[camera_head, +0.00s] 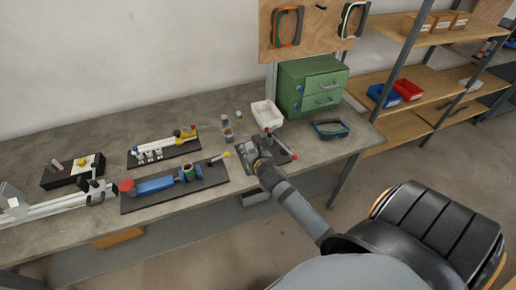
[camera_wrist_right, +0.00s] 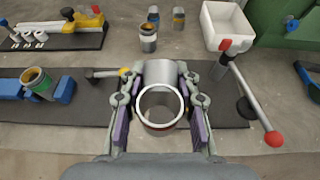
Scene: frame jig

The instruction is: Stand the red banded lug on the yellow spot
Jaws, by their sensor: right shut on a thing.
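My right gripper (camera_wrist_right: 160,112) is shut on a silver, hollow cylinder (camera_wrist_right: 164,72) with a bright round rim. A dark reddish strip shows low on the cylinder, so it looks like the red banded lug. The fingers grip it from both sides, above a dark base plate. In the head view my right gripper (camera_head: 262,160) reaches the same plate, and the lug is too small to make out there. A yellow patch (camera_head: 83,161) shows on a black block at the far left; I cannot tell whether it is the yellow spot. My left gripper is not in view.
A lever with red knobs (camera_wrist_right: 250,98) stands close right of the gripper. A blue clamp fixture (camera_head: 155,186) lies to the left. Small canisters (camera_wrist_right: 148,38) and a white bin (camera_head: 267,114) stand behind. A green drawer cabinet (camera_head: 311,86) is at the back right.

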